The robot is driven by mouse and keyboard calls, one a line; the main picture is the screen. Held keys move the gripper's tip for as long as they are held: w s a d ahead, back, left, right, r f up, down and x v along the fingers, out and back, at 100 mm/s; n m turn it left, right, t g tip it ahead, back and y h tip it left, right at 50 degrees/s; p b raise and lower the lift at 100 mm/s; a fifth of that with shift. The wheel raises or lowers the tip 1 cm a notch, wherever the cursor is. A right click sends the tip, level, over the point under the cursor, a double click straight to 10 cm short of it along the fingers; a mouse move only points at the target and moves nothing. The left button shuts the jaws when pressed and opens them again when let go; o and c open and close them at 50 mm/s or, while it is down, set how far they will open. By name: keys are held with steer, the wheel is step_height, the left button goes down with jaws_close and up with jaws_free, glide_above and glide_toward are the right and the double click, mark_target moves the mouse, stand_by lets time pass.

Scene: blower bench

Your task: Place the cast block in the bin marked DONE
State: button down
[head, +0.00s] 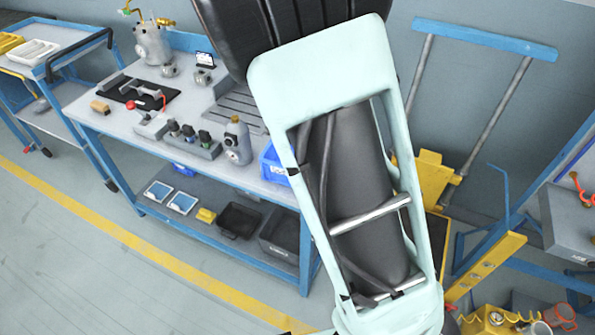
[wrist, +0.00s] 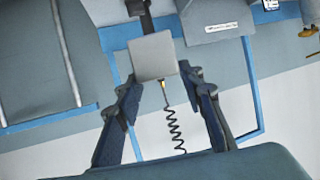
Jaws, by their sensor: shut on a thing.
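In the wrist view my gripper (wrist: 161,73) has its two dark blue fingers closed on a light grey, square-faced block (wrist: 153,55), which looks like the cast block. It sits between the fingertips, slightly tilted in the picture. The head view does not show my gripper or the held block; my pale arm fills the middle. A blue bin (head: 272,165) stands at the bench's right end, partly hidden behind my arm. I cannot read a DONE mark on any bin.
The blue bench (head: 110,122) carries a metal vessel (head: 153,45), a black mat (head: 137,92) and several small parts. Dark bins (head: 240,220) stand on its lower shelf. A trolley (head: 75,75) is at left. In the wrist view a black coiled cord (wrist: 175,125) hangs beyond the fingers.

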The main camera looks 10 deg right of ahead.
steer(key=f+m+h+b, duration=0.1)
steer(key=f+b, duration=0.2)
steer(key=f, duration=0.3)
steer(key=a+f+h+b, duration=0.1)
steer(key=f+b, duration=0.2)
steer(key=f, duration=0.3)
steer(key=a+f+m+g+b, duration=0.1)
steer(key=f+b, duration=0.2)
steer(key=f, duration=0.3)
steer(key=shift+s+a+f+m+h, duration=0.25)
steer(key=shift+m+h, duration=0.05)
steer(key=shift+h, duration=0.1)
steer(key=shift+b, duration=0.3)
steer(key=shift+f, duration=0.2)
steer(key=c, duration=1.3)
jaws_free()
steer(key=shift+r, duration=0.1)
steer(key=shift+s+a+r, duration=0.2)
steer(key=p+v, duration=0.3)
steer(key=v, duration=0.8)
steer(key=shift+s, duration=0.2)
